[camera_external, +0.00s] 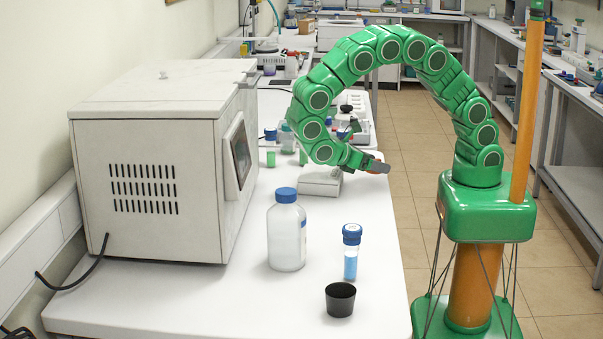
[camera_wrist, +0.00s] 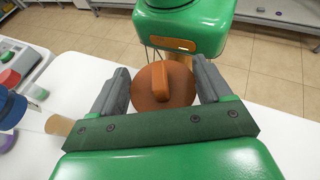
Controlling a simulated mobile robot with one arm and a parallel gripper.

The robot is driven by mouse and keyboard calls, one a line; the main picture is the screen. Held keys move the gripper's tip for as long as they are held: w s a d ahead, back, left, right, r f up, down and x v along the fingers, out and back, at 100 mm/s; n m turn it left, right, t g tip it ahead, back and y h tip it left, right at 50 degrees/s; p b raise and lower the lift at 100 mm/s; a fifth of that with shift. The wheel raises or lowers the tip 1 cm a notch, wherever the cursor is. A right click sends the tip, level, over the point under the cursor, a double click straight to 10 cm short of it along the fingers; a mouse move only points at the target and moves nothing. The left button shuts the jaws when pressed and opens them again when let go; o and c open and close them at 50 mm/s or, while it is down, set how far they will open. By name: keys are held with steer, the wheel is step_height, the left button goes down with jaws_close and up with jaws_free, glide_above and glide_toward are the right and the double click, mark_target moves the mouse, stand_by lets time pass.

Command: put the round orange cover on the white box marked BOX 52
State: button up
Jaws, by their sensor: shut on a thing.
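The round orange cover (camera_wrist: 150,92), a disc with a raised bar handle, sits between the two grey fingers of my gripper (camera_wrist: 163,82) in the wrist view. The fingers are shut on it. In the external view my gripper (camera_external: 370,163) is at the table's right edge, above table height, and the cover is barely visible there. A low white box-like object (camera_external: 320,181) lies on the table just left of and below my gripper. I can read no BOX 52 marking in either view, so I cannot tell if this is the named box.
A large white machine (camera_external: 150,150) stands on the left of the table (camera_external: 240,308). A blue-capped bottle (camera_external: 287,235), a blue-capped vial (camera_external: 351,252) and a black cup (camera_external: 340,299) stand in front. Several small containers stand behind my gripper. Floor lies right of the table.

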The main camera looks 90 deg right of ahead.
mark_target(322, 173)
steer(key=shift+w+d+r+n+t+h, duration=0.25)
steer(key=shift+w+d+n+t+h, duration=0.3)
steer(key=shift+n+h, duration=0.2)
steer(key=shift+w+d+r+n+t+h, duration=0.2)
steer(key=shift+w+d+n+t+h, duration=0.35)
steer(key=shift+n+h, duration=0.2)
steer(key=w+r+n+t+h, duration=0.3)
steer(key=w+n+t, duration=0.2)
steer(key=n+t, duration=0.1)
steer(key=shift+w+n+t+h, duration=0.3)
steer(key=shift+w, duration=0.1)
steer(key=w+a+r+n+t, duration=0.1)
steer(key=w+n+t, duration=0.1)
steer(key=w+a+r+n+t, duration=0.2)
steer(key=t, duration=0.1)
steer(key=w+a+r+n+t, duration=0.1)
steer(key=w+a+n+t, duration=0.1)
steer(key=shift+w+a+r+n+t, duration=0.15)
steer(key=shift+w+r+n+t, duration=0.15)
steer(key=shift+r+n+t, duration=0.1)
steer(key=shift+y, duration=0.4)
steer(key=shift+w+a+f, duration=0.1)
steer(key=shift+f, duration=1.9)
steer(key=shift+a+f, duration=0.1)
steer(key=shift+f, duration=1.85)
steer(key=o, duration=1.1)
steer(key=shift+f, duration=0.1)
steer(key=shift+c, duration=0.2)
